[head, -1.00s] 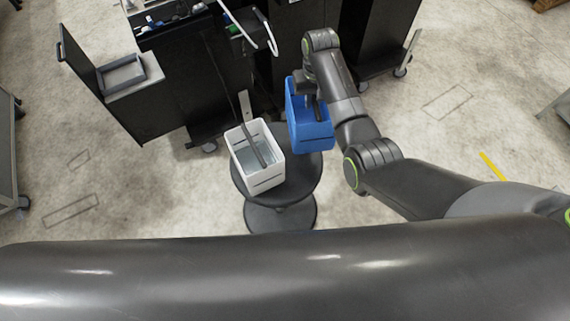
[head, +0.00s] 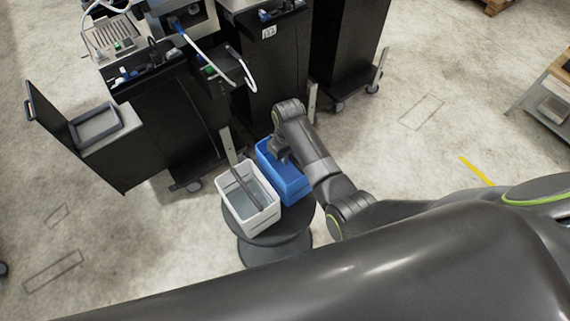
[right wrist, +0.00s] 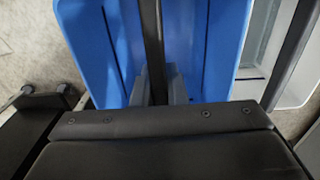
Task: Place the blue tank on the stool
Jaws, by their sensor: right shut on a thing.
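The blue tank (head: 290,183) is an open box at the right rear of the round dark stool (head: 262,240), right beside the white tank on it. It also fills much of the right wrist view (right wrist: 95,50). My left gripper is not in view.
The white tank (head: 235,207) with a dark handle takes up the stool's left part; it also shows in the right wrist view (right wrist: 298,85). Black wheeled cabinets (head: 150,125) stand close behind the stool. The floor (head: 410,160) to the right is open.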

